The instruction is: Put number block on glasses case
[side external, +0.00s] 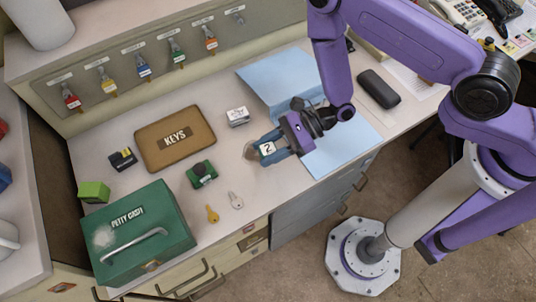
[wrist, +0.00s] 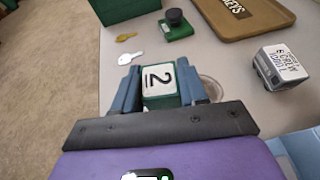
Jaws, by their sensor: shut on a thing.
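The number block (wrist: 159,80), green-sided with a white top marked 2, is between the fingers of my gripper (wrist: 165,90) in the wrist view. My gripper is shut on it. In the side external view my gripper (side external: 266,150) holds the block (side external: 267,148) over the counter, just left of the blue folder; its height above the counter is hard to tell. The glasses case (side external: 378,89) is a dark, long rounded case lying at the right on the counter, beyond the folder and to the right of my arm. It is not in the wrist view.
An open blue folder (side external: 335,143) lies between my gripper and the case. A small white-grey block (side external: 238,116), a brown KEYS tray (side external: 175,138), a green stamp-like item (side external: 201,174), loose keys (side external: 212,214) and a green petty cash box (side external: 139,236) stand left.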

